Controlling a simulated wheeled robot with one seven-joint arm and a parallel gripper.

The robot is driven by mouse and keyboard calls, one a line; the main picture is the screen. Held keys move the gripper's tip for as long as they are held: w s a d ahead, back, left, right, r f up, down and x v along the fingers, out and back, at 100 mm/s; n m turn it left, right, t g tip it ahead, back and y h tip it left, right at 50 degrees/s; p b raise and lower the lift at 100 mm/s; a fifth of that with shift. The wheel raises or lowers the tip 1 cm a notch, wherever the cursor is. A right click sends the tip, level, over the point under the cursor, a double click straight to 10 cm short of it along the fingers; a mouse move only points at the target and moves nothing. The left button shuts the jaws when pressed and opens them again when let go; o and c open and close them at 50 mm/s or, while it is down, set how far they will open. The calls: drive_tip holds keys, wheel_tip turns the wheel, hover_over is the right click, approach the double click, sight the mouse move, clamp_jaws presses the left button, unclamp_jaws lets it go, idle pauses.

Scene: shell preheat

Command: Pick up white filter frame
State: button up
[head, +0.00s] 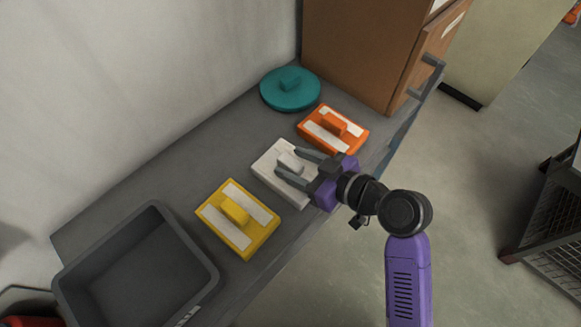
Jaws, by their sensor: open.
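The white filter frame (270,174) lies flat on the grey bench in the head view, between a yellow frame and an orange frame. It is a square plate with a raised grey-white handle block (291,162) on top. My gripper (286,163) reaches in from the right, over the white frame. Its two dark fingers are open, one on each side of the handle block. I cannot tell whether the fingers touch it. The gripper's purple body hides part of the frame's right side.
The yellow frame (255,234) and the orange frame (349,144) lie close on either side. A teal round lid (300,97) sits behind. A grey bin (203,265) stands at front left. A brown cabinet (355,45) bounds the back; a wall runs along the left.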

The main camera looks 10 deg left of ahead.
drive_tip(key=shift+x, duration=0.85)
drive_tip(key=shift+c, duration=0.4)
clamp_jaws()
drive_tip(key=shift+r, duration=0.1)
